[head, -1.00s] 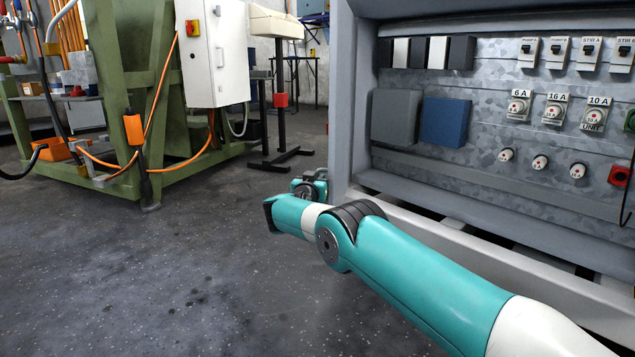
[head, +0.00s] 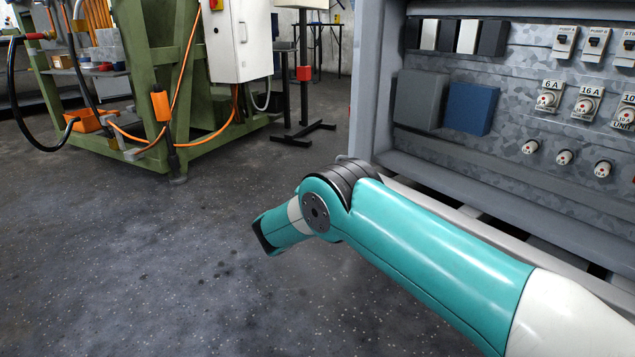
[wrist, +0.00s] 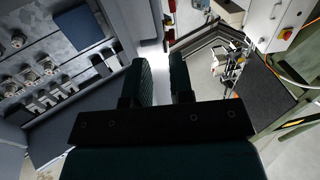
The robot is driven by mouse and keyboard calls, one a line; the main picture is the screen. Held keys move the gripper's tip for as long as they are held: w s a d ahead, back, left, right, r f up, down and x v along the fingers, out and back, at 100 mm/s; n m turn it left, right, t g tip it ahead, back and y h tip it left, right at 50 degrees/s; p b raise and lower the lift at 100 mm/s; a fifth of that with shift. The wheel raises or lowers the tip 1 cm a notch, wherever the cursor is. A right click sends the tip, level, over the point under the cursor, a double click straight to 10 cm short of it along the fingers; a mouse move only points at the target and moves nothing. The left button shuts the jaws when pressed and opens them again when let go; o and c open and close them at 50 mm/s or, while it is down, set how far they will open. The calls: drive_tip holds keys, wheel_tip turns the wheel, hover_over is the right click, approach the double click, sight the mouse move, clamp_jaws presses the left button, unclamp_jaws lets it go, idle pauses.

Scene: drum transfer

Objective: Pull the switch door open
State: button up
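The open-fronted grey switch cabinet (head: 368,95) stands at the right of the head view. Its switch panel (head: 540,90) is exposed, and I cannot make out a separate door leaf. In the wrist view the panel (wrist: 45,60) is at the upper left, beside a pale upright strip (wrist: 150,35) that may be the cabinet's edge. My gripper (wrist: 164,78) shows in the wrist view with a gap between its two dark fingers and nothing visibly held. The strip appears beyond the fingertips; I cannot tell how close. In the head view my gripper is hidden or out of sight.
A green machine frame (head: 165,120) carries a white box (head: 238,40) at the upper left, with orange cables. A dark stand (head: 303,130) is behind. Grey floor (head: 130,260) lies clear at left and front.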

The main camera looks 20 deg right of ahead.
drive_tip(key=p+v, duration=0.1)
drive_tip(key=v, duration=0.4)
drive_tip(key=shift+s+a+f+p, duration=0.1)
drive_tip(key=shift+s+a+p, duration=0.05)
drive_tip(key=shift+p, duration=0.2)
drive_tip(key=shift+c, duration=0.2)
